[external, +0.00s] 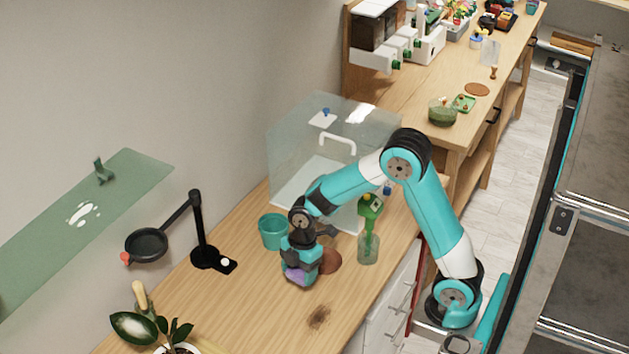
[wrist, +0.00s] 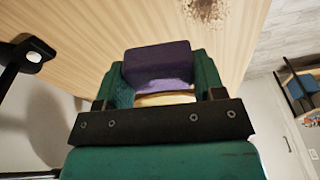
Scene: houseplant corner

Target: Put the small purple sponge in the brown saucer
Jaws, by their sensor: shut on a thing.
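My gripper (external: 299,277) is shut on the small purple sponge (external: 295,271) above the wooden counter. In the wrist view the purple sponge (wrist: 158,66) sits between the two teal fingers of my gripper (wrist: 160,78). The brown saucer (external: 330,261) lies on the counter just right of my gripper in the external view, partly hidden behind it. The saucer does not show clearly in the wrist view. I cannot tell exactly how high the sponge is above the counter.
A teal pot (external: 272,231) stands left of my gripper, and a green spray bottle (external: 368,235) stands to the right of the saucer. A clear case (external: 290,150) is behind. A black stand (external: 204,255) is at left. A dark soil patch (external: 318,316) marks the clear front counter.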

